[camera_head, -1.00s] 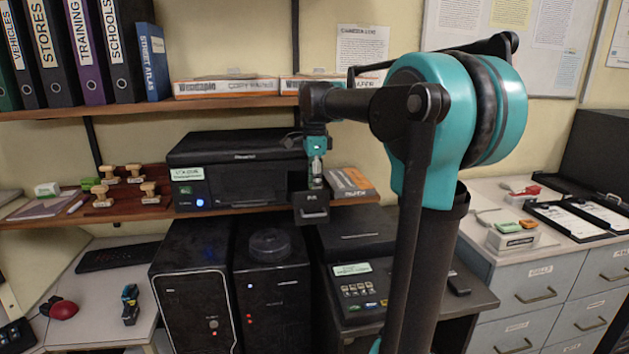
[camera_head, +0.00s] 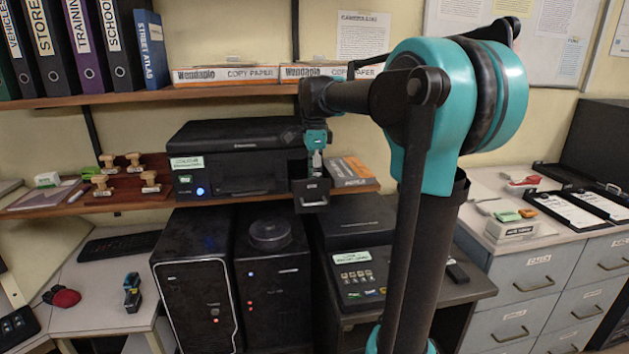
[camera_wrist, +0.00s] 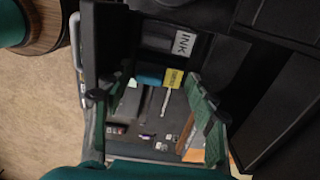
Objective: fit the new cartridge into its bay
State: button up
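The black printer (camera_head: 235,155) stands on the wooden shelf, with a blue light on its front. A dark ink bay (camera_head: 311,196) juts out at its right end; an INK label (camera_wrist: 184,43) shows in the wrist view. My gripper (camera_head: 316,168) points down just above the bay. In the wrist view its green-padded fingers (camera_wrist: 160,105) are wide apart, with no object clearly clamped between them. A teal block with a yellow label (camera_wrist: 173,78) lies beyond the fingers, by the bay; it looks like a cartridge, but its seating is unclear. My fingers partly hide the bay's inside.
An orange and white box (camera_head: 350,171) lies right of the bay. Stamps (camera_head: 133,160) stand left of the printer. Two black computer towers (camera_head: 196,265) and a keypad console (camera_head: 360,275) are below. The upper shelf (camera_head: 200,92) holds binders and copy paper.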

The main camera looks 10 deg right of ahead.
jog(key=shift+o, duration=1.4)
jog(key=shift+r, duration=0.1)
